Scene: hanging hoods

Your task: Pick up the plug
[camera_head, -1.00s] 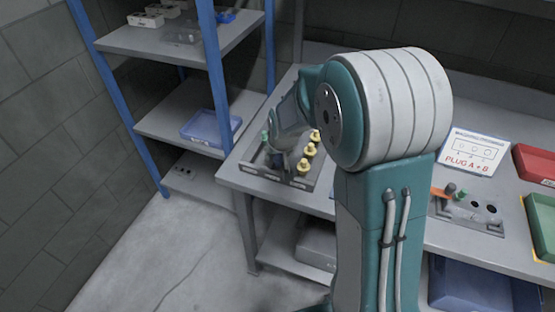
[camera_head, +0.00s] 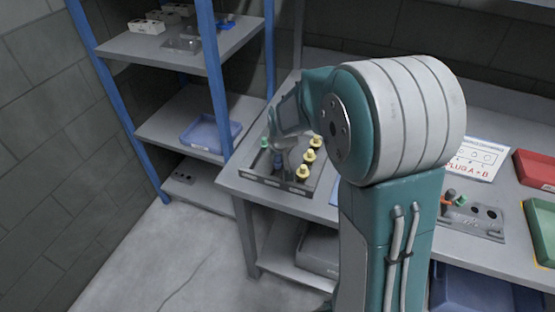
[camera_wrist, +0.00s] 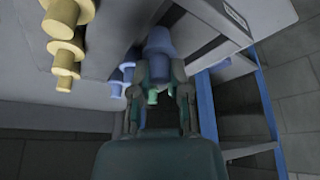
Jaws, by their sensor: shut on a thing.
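My gripper (camera_wrist: 160,72) is shut on a blue plug (camera_wrist: 158,42), which sits between its fingertips in the wrist view. In the head view my gripper is over the grey plug tray at the left end of the bench, partly hidden by my arm. A second blue plug (camera_wrist: 128,72) and a green plug (camera_wrist: 152,97) show close by the fingers. The green plug is also in the head view (camera_head: 264,143). Several yellow plugs (camera_head: 309,156) stand in a row right of the gripper; they also show in the wrist view (camera_wrist: 66,52). I cannot tell whether the held plug is clear of the tray.
A blue-posted shelf (camera_head: 190,130) with a blue bin (camera_head: 208,133) stands left of the bench. A sign (camera_head: 478,158) reading "PLUG A + B", a holed panel (camera_head: 480,222), a red bin (camera_head: 535,170) and a green bin (camera_head: 540,225) are at the right.

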